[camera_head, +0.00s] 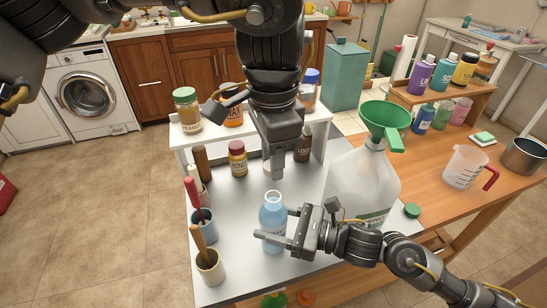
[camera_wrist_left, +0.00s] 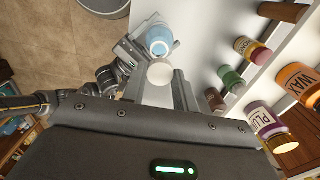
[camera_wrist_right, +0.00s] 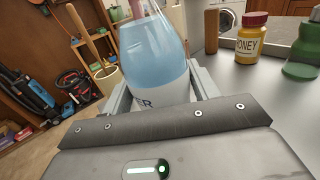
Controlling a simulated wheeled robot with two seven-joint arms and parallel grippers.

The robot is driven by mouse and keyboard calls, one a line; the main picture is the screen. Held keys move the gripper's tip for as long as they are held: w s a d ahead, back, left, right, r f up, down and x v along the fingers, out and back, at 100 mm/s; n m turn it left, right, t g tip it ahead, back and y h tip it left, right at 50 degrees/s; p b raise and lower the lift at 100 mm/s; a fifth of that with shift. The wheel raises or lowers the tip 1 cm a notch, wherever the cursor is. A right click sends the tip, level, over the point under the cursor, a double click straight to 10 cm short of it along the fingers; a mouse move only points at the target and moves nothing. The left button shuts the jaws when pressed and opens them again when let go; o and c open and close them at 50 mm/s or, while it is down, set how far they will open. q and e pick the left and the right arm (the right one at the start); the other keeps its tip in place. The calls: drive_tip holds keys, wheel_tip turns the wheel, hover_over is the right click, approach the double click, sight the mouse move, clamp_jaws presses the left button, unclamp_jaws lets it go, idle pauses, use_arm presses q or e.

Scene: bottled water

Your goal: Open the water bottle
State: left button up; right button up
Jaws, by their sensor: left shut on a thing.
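The light-blue water bottle (camera_head: 272,215) stands upright near the front of the grey table, and its open neck shows at the top. My left gripper (camera_head: 278,172) points down above the bottle. In the left wrist view it is shut on a round white cap (camera_wrist_left: 160,74), held apart from the bottle (camera_wrist_left: 159,40). The fingers partly hide the cap in the head view.
A large clear jug (camera_head: 360,185) with a green funnel (camera_head: 385,122) stands close on the right. A white shelf (camera_head: 318,127) with jars is behind. Cups with tools (camera_head: 210,265) line the left edge. A honey jar (camera_head: 238,158) stands behind the bottle.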

sight(273, 191)
drive_tip(key=o, duration=0.4)
use_arm(q)
wheel_tip(273, 191, down, 4)
drive_tip(key=b, duration=0.3)
drive_tip(key=shift+r, duration=0.25)
use_arm(e)
drive_tip(key=v, duration=1.1)
drive_tip(key=shift+f, duration=0.1)
use_arm(q)
drive_tip(key=shift+f+b, duration=0.1)
drive_tip(key=shift+b, duration=0.25)
use_arm(e)
drive_tip(key=shift+s+d, duration=0.15)
drive_tip(key=shift+d, duration=0.35)
